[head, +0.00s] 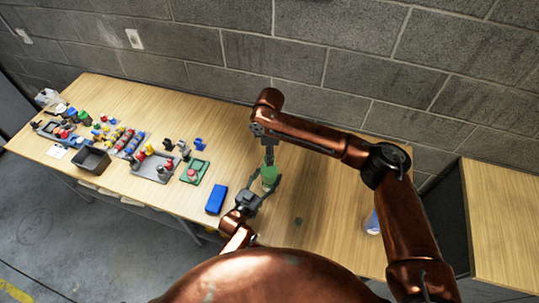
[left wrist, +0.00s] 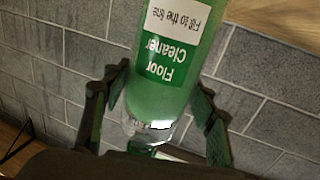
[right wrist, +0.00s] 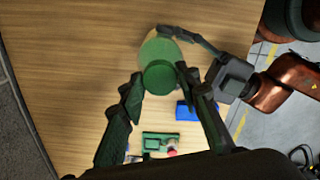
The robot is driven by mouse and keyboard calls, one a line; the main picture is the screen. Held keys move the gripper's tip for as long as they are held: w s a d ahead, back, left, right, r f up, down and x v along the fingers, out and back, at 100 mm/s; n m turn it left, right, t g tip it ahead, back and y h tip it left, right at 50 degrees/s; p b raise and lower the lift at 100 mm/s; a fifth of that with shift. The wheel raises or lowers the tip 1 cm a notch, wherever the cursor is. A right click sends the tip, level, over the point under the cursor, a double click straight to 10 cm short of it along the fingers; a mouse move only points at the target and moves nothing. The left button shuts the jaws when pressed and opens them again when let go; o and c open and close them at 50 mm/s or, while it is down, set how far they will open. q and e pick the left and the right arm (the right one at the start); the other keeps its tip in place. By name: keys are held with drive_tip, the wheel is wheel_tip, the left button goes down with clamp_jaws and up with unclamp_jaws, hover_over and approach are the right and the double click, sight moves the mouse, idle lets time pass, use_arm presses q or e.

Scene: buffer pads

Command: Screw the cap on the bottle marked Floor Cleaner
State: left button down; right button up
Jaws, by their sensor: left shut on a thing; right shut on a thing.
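The Floor Cleaner bottle (head: 268,177) holds green liquid and stands at the middle of the wooden table. Its label (left wrist: 172,50) shows upside down in the left wrist view. My left gripper (head: 259,198) reaches in low from the front and is shut around the bottle; its fingers (left wrist: 158,105) flank the bottle in its own view. My right gripper (head: 269,157) points down from above, shut on the green cap (right wrist: 158,77). The cap is in line with the bottle (right wrist: 160,46) below it. Whether the cap touches the neck or its thread cannot be told.
Grey trays and many small parts fill the table's left. A block wall (head: 270,50) stands behind.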

drive_tip(key=m, duration=0.3)
drive_tip(key=o, duration=1.4)
drive_tip(key=shift+r, duration=0.1)
wheel_tip(320, 180, up, 12)
drive_tip(key=shift+f, duration=0.1)
use_arm(q)
drive_tip(key=c, duration=0.7)
unclamp_jaws()
drive_tip(key=shift+c, duration=0.2)
